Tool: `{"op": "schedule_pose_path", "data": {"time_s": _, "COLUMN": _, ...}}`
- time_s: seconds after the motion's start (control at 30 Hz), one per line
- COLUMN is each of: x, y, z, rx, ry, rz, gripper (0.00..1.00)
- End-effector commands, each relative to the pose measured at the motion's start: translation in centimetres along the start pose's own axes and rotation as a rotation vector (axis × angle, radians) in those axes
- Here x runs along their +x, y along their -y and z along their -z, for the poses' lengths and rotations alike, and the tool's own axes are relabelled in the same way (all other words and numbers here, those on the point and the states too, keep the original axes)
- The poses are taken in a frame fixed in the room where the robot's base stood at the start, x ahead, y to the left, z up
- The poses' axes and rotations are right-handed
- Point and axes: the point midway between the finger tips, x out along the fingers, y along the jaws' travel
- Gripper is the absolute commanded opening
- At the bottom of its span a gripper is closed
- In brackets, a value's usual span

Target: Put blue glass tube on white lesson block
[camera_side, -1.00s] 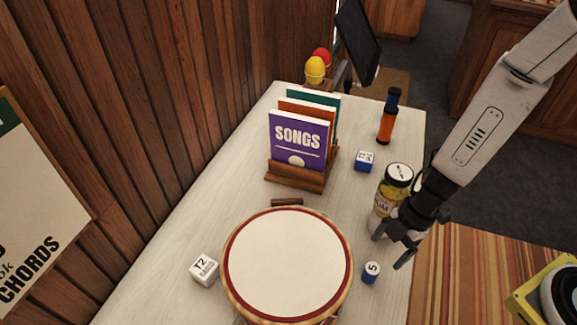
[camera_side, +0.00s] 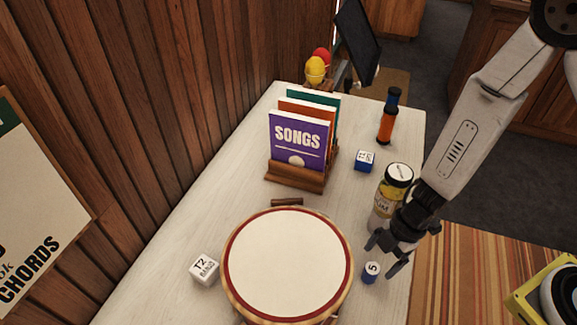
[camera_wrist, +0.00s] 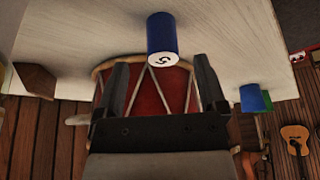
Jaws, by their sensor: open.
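The blue tube (camera_side: 370,273), a small upright cylinder with a white top marked 5, stands on the table right of the drum. It also shows large in the wrist view (camera_wrist: 162,35). The white lesson block (camera_side: 204,268), marked T2, sits on the table left of the drum. I cannot make it out in the wrist view. My gripper (camera_side: 385,256) is open and empty, just above and beside the blue tube. In the wrist view, the tube lies between the lines of the two fingers (camera_wrist: 162,80), beyond their tips. I see no contact.
The large drum (camera_side: 288,262) stands between tube and white block. A yellow-labelled jar (camera_side: 388,201) stands close behind my gripper. A blue-sided block (camera_side: 364,161), an orange bottle (camera_side: 386,121) and a songbook rack (camera_side: 296,178) are farther back. The table's right edge is near the tube.

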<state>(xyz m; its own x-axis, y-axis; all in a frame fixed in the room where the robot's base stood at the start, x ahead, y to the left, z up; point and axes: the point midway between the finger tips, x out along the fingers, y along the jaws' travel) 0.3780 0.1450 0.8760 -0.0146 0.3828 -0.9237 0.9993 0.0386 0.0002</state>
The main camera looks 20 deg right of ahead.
Motion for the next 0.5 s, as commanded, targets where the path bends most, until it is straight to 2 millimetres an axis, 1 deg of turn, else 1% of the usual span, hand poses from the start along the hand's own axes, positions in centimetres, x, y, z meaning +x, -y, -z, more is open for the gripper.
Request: {"op": "schedule_pose_path", "data": {"time_s": 0.5, "x": 4.0, "y": 0.3, "z": 0.2, "rx": 0.000, "ry": 0.001, "rz": 0.002, "gripper": 0.91}}
